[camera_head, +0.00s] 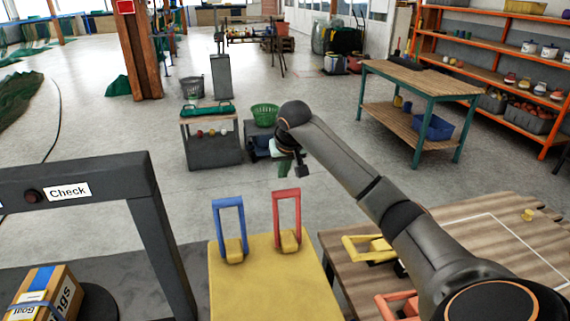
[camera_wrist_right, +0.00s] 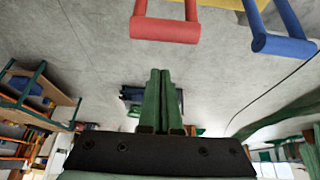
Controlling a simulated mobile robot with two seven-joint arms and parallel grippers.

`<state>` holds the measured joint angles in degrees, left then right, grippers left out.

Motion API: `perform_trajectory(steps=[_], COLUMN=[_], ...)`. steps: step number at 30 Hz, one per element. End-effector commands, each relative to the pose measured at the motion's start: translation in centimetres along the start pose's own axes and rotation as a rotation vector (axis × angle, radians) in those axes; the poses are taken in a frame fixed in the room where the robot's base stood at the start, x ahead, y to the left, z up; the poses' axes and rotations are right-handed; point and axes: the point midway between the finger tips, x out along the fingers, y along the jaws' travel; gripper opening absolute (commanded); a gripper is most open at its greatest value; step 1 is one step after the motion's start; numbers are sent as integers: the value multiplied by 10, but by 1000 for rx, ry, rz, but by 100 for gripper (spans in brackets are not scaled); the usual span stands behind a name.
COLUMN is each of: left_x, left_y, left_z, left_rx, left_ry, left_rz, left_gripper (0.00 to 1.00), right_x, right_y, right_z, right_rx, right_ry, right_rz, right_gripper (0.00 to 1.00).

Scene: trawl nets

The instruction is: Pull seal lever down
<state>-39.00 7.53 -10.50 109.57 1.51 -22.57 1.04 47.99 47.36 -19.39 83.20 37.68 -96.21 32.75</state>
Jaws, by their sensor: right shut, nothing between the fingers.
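Two upright loop levers stand on a yellow box (camera_head: 265,290): a blue lever (camera_head: 230,228) on the left and a red lever (camera_head: 287,218) on the right. No label shows which is the seal lever. My right gripper (camera_head: 284,170) is above and beyond the red lever, apart from it, with its green fingers pointing down. In the right wrist view the fingers (camera_wrist_right: 159,74) are together and empty. The red lever's bar (camera_wrist_right: 165,29) is just past the fingertips there, and the blue lever (camera_wrist_right: 285,46) is to its right. My left gripper is out of view.
A dark frame with a "Check" sign (camera_head: 68,191) stands at left over a cardboard box (camera_head: 45,294). A wooden table (camera_head: 490,235) at right carries a yellow handle (camera_head: 369,248) and a red handle (camera_head: 397,305).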

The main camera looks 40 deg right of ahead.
Motion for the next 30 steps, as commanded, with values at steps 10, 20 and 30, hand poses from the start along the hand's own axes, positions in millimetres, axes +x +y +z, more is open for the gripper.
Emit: perform_trajectory(steps=[10, 20, 30], left_x=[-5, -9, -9], left_y=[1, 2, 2], left_z=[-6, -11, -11], left_rx=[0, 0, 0], left_ry=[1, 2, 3], left_rz=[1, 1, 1], left_gripper=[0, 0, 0], right_x=[37, 21, 19], right_y=[1, 0, 0], right_z=[7, 28, 31], right_rx=[-3, -1, 1], right_ry=[2, 1, 1], right_rz=[1, 0, 0], right_gripper=[0, 0, 0])
